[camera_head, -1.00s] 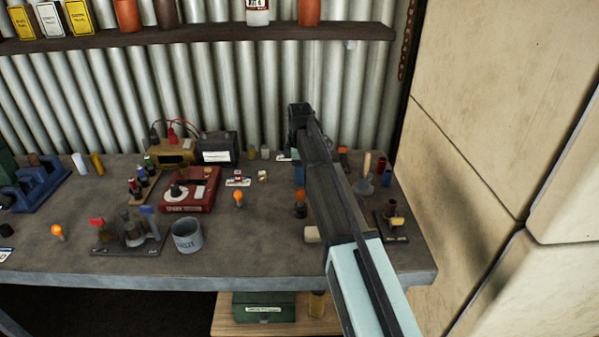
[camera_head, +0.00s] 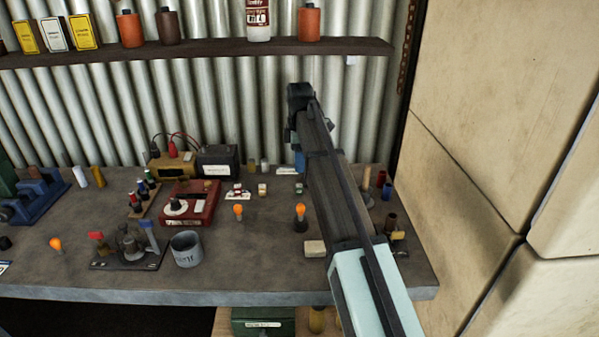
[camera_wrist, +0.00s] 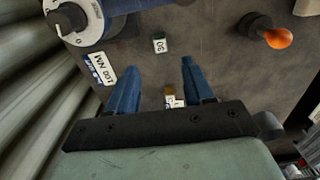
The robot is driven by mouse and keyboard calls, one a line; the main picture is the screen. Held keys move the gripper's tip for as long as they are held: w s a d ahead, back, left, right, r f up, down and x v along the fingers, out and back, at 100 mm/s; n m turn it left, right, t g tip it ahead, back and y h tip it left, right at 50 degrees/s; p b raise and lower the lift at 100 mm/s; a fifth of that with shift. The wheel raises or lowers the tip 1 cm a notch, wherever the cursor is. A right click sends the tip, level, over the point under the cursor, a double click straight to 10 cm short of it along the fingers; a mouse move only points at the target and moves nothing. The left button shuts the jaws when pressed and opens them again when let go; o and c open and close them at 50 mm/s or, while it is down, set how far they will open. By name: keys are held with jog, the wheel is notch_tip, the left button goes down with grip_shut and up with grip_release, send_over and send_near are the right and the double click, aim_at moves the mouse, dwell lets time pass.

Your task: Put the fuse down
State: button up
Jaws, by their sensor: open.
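My gripper (camera_wrist: 155,92) is open, its two blue fingers spread apart over the bench in the wrist view. A small brass-and-white piece (camera_wrist: 171,98), perhaps the fuse, shows low in the gap between the fingers, partly cut off by the gripper body. I cannot tell its height, but neither finger visibly touches it. In the head view the gripper is at the back right of the bench (camera_head: 90,292), with one blue finger partly visible. My arm hides the bench beneath it, and I cannot make out the fuse there.
A small numbered block (camera_wrist: 160,45) and a white label (camera_wrist: 101,71) lie near the fingers. An orange bulb (camera_wrist: 278,39) stands to the right and a blue cylindrical device (camera_wrist: 115,8) to the left. Corrugated wall (camera_head: 240,110) and shelf (camera_head: 220,47) are behind; a grey cup (camera_head: 186,250) stands in front.

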jog(key=shift+r, duration=1.15)
